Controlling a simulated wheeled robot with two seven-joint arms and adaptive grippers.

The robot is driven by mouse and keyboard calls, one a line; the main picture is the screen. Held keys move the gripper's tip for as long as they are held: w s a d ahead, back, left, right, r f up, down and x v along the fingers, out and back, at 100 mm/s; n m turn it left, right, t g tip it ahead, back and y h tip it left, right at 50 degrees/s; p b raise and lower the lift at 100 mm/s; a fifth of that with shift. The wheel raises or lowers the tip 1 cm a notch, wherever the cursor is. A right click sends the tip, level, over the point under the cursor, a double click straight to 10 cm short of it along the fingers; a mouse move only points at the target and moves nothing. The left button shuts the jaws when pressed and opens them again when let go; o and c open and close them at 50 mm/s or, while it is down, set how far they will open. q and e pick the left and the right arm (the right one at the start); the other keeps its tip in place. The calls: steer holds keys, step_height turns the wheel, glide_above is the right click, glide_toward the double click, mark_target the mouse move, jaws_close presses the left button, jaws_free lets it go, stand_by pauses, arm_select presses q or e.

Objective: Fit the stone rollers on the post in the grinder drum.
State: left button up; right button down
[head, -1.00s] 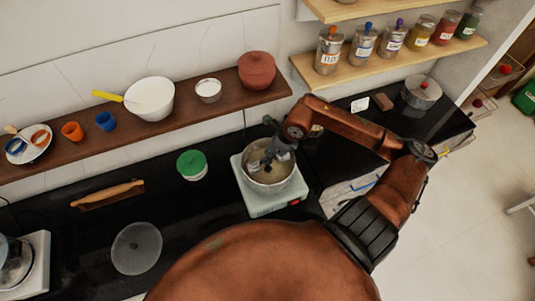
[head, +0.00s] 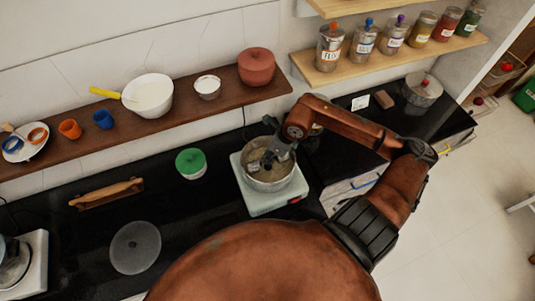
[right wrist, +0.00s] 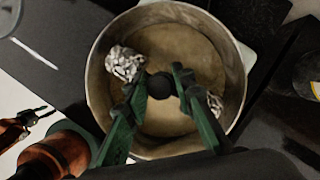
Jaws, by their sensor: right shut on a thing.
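The grinder drum (head: 270,186) is a round metal pot on a pale base (head: 250,203) on the black counter. My right gripper (head: 266,160) reaches down into it from the right. In the right wrist view its two green fingers close from both sides on a round black knob (right wrist: 160,86). The stone rollers are speckled grey; one (right wrist: 125,63) shows left of the fingers inside the drum (right wrist: 96,80), and a part of the other (right wrist: 215,103) shows at the right. The post is hidden, so I cannot tell whether the rollers sit on it.
A green-lidded jar (head: 191,163) stands left of the grinder. A clear round lid (head: 136,248) and a rolling pin (head: 107,192) lie farther left. A brown shelf (head: 200,118) with bowls and cups runs behind. A lidded pot (head: 422,90) stands at the back right.

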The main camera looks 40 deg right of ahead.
steer(key=shift+f+b, duration=1.15)
steer(key=shift+f, duration=0.05)
steer(key=shift+f+b, duration=0.7)
steer(key=shift+b, duration=0.2)
stand_by(0.9)
steer(key=c, duration=1.5)
jaws_free()
steer(key=shift+c, duration=0.2)
steer(key=o, duration=0.5)
steer(key=shift+o, duration=0.2)
